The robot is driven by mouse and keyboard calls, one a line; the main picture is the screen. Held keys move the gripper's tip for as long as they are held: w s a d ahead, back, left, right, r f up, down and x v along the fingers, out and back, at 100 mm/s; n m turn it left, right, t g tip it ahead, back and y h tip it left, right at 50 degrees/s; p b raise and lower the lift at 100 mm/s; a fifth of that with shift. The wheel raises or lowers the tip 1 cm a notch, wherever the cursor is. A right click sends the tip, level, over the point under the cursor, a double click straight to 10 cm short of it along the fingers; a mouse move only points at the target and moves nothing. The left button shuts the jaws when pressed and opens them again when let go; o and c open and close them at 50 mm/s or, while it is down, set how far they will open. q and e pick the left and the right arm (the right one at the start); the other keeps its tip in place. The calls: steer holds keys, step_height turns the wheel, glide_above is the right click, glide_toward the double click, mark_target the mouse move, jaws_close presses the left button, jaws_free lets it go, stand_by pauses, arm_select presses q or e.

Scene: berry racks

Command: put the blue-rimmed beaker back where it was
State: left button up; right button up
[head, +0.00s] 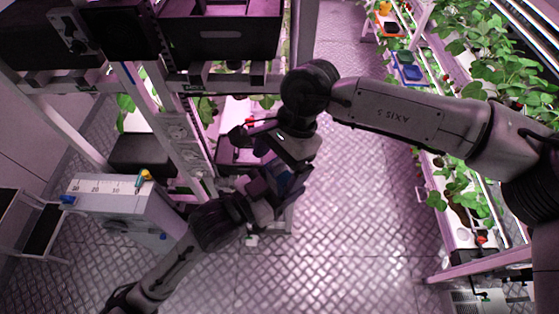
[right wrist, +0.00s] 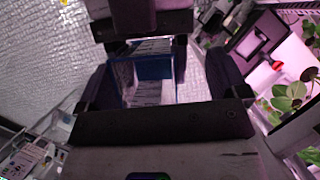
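The blue-rimmed beaker (right wrist: 145,95) is clear with blue edges and shows in the right wrist view between my two grippers. In the head view only a bluish part of it (head: 296,180) shows, as the grippers cover the rest. My left gripper (head: 268,188), coming from below, has its fingers against the beaker's far end, and its dark body also shows in the right wrist view (right wrist: 142,42). My right gripper (right wrist: 165,85) has its fingers on both sides of the beaker, with a visible gap on the right side. The beaker is held in the air.
A grey cabinet (head: 150,212) with a numbered scale and a small yellow-topped item stands at left. A dark crate (head: 222,35) sits on the rack at upper left. Plant racks with an orange tray (head: 390,27) and a blue tray (head: 408,72) line the right. The floor aisle (head: 365,190) is clear.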

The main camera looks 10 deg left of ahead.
arm_select(q)
steer(key=shift+a, duration=0.1)
arm_select(e)
steer(key=shift+d, duration=0.1)
steer(key=shift+r, duration=0.1)
arm_select(q)
steer(key=shift+w+f, duration=0.1)
steer(key=w+d+f+m+g+h, duration=0.1)
steer(key=f+g, duration=0.1)
steer(key=w+d+f+m+g+h, duration=0.1)
steer(key=w+d+m+h, duration=0.1)
steer(key=shift+w+f+g, duration=0.1)
steer(key=shift+f+g, duration=0.25)
steer(key=shift+g, duration=0.05)
steer(key=shift+w+d+f+m+g+h, duration=0.25)
steer(key=shift+d+f+m+g+h, duration=0.15)
steer(key=shift+d+m+g+h, duration=0.25)
steer(key=shift+w+a+f+g, duration=0.1)
steer(key=shift+w+f+g, duration=0.2)
steer(key=shift+f, duration=0.1)
arm_select(e)
steer(key=v, duration=1.1)
steer(key=shift+w+r, duration=0.15)
steer(key=shift+r, duration=0.2)
